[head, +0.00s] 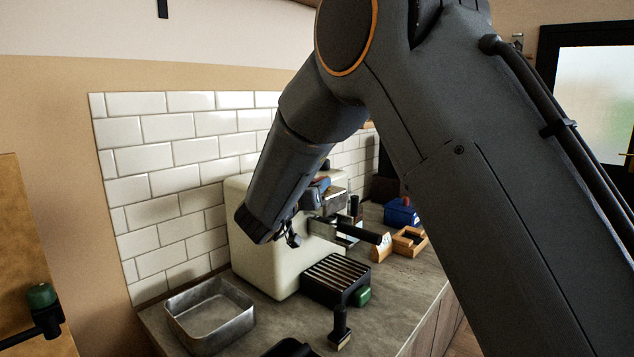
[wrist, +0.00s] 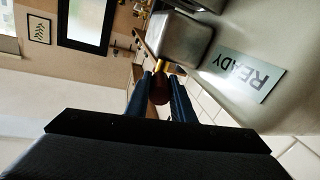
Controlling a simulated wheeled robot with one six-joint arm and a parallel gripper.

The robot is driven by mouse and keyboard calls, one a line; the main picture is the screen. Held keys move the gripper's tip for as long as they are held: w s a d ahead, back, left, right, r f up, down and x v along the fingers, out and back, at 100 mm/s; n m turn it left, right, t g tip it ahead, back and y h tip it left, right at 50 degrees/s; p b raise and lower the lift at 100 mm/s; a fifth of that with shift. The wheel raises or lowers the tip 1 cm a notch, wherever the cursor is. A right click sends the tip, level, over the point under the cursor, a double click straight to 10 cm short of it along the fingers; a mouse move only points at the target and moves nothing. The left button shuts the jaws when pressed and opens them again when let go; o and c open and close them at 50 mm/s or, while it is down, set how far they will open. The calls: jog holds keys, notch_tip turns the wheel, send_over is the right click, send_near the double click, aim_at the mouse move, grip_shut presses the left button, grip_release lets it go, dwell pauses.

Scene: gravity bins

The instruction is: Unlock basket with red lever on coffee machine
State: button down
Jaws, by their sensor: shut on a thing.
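The cream coffee machine (head: 258,268) stands on the counter against the tiled wall. In the wrist view, my gripper (wrist: 163,92) has its two dark blue fingers on either side of the dark red lever knob (wrist: 159,92) and is shut on it. The lever's brass stem (wrist: 162,66) runs to a grey metal block (wrist: 180,38) on the machine. In the head view, my arm hides much of the machine, and only a little blue and red shows at my gripper (head: 320,185). A portafilter with a black handle (head: 362,233) sticks out below; its basket is hard to make out.
A READY plate (wrist: 242,72) is on the machine. Below it is a slatted drip tray (head: 337,275). A metal pan (head: 210,318) and a black tamper (head: 340,325) stand on the counter in front. A wooden box (head: 410,242) and a blue container (head: 401,212) stand to the right.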

dwell(0.4)
jog(key=c, duration=1.5)
grip_release()
jog(key=shift+c, duration=0.2)
jog(key=shift+a, duration=0.1)
jog(key=b+v, duration=0.2)
jog(key=v, duration=0.5)
jog(key=shift+s, duration=0.35)
jog(key=shift+a, duration=0.15)
